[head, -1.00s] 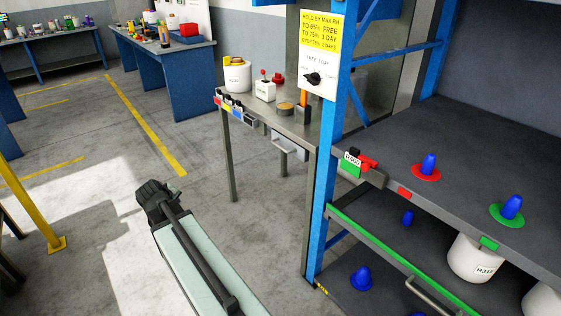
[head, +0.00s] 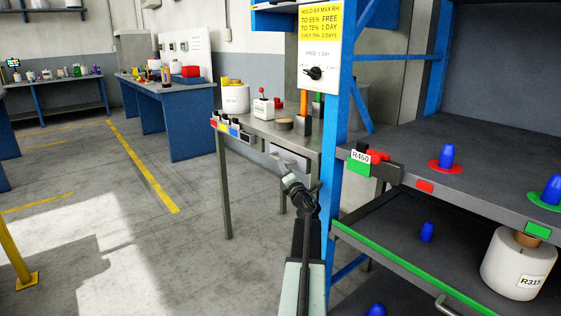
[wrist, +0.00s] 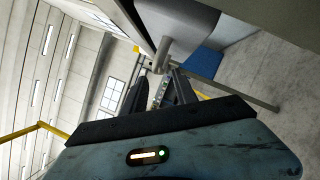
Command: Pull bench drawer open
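The bench drawer (head: 290,157) has a pale grey front under the metal bench top (head: 262,133), close to the blue rack post. My gripper (head: 287,180) is raised just in front of the drawer's lower edge and hides most of its handle. In the wrist view the drawer (wrist: 185,18) is a grey box at the top. A rounded grey handle end (wrist: 162,54) sticks out just beyond my fingers. My gripper (wrist: 160,84) shows two dark fingers with a gap between them. I cannot tell whether the handle lies between the tips.
The blue rack post (head: 337,170) stands close to the right of my arm. The rack shelf (head: 480,185) holds blue bobbins, with a white R315 tub (head: 518,265) below.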

